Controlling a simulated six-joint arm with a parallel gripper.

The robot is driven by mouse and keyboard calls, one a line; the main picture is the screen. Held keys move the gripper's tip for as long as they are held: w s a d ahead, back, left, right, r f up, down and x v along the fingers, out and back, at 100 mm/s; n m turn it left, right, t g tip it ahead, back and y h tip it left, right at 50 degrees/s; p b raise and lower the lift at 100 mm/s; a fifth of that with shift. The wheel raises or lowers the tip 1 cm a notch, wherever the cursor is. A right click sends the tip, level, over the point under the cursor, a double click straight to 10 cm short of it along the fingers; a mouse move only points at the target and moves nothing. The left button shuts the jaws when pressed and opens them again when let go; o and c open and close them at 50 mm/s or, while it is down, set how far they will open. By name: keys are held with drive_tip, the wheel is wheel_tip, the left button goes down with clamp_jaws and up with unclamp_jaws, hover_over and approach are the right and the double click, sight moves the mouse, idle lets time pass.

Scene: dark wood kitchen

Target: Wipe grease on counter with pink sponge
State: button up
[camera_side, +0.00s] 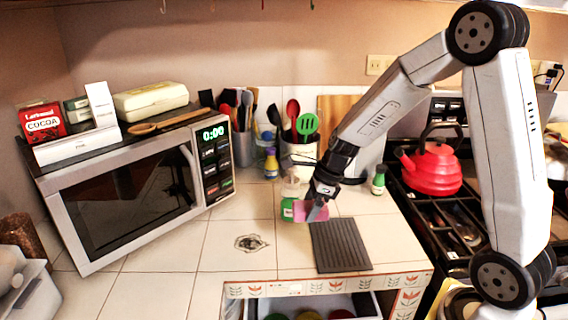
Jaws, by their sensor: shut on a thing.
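The grease (251,243) is a dark, ring-like smudge on the white tiles, left of and nearer the camera than the sponge. The sponge is apart from the grease. I cannot tell whether the sponge touches the tiles behind the mat. The fingertips are small and partly hidden against the sponge.
A dark ridged mat (341,246) lies just right of the grease. A microwave (140,190) stands at left. Utensil holders, bottles and a small green bottle (378,181) stand behind. A red kettle (432,166) sits on the stove at right. An open drawer (300,306) is below the counter's front edge.

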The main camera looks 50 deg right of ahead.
drive_tip(key=w+a+f, duration=0.2)
drive_tip(key=w+a, duration=0.3)
drive_tip(key=w, duration=0.3)
drive_tip(key=w+a+f, duration=0.2)
drive_tip(key=w+a, duration=0.4)
drive_tip(key=w, duration=0.3)
drive_tip(key=shift+f, duration=0.3)
drive_tip(key=shift+f, duration=0.1)
